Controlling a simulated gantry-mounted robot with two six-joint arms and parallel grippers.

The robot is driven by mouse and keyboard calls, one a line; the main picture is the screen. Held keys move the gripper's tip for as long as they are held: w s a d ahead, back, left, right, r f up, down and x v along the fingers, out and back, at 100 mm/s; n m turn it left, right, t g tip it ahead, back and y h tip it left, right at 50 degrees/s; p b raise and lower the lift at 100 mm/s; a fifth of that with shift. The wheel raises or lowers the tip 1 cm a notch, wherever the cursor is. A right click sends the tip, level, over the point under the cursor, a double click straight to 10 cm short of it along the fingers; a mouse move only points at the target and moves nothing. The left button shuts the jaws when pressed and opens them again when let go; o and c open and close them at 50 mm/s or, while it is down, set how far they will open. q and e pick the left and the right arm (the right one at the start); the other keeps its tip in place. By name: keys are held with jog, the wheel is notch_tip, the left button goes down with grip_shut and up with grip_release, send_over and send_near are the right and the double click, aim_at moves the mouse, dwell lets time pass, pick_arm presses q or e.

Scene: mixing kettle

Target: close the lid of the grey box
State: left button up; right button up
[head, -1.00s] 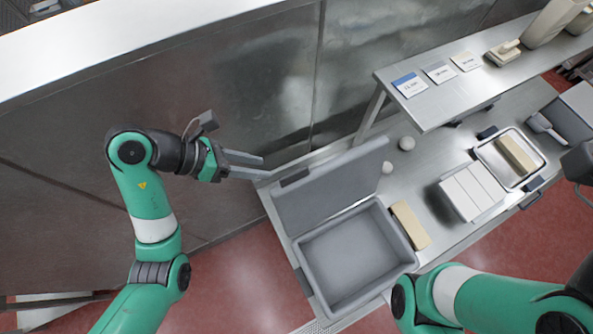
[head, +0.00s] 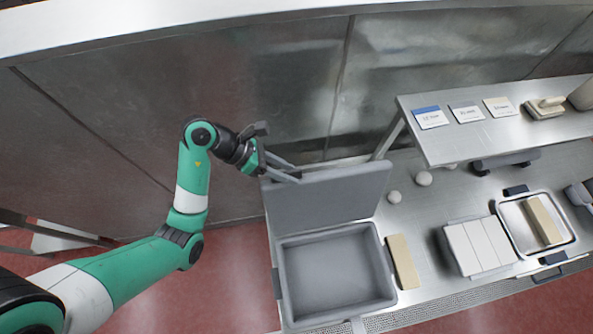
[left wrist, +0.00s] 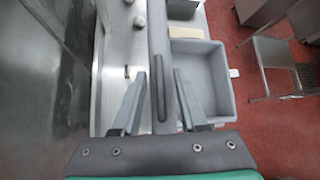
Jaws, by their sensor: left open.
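The grey box (head: 338,278) sits on the metal bench in the head view, open and empty inside. Its lid (head: 330,199) stands raised at the far side of the box. My left gripper (head: 296,176) is open at the upper left corner of the lid. In the left wrist view, the lid (left wrist: 158,30) shows edge-on, with a dark strip along it, between the two spread fingers of my left gripper (left wrist: 160,74). I cannot tell whether either finger touches it. The box (left wrist: 205,75) lies to the right of the lid there. My right gripper is not in view.
A tan block (head: 403,262) lies right of the box, and two pale balls lie near the lid. White blocks (head: 478,246) and a metal tray (head: 508,215) stand further right. A raised shelf (head: 480,139) with cards overhangs the back. A metal wall runs behind.

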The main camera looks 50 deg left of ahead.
pick_arm(q)
grip_shut()
dwell(1.4)
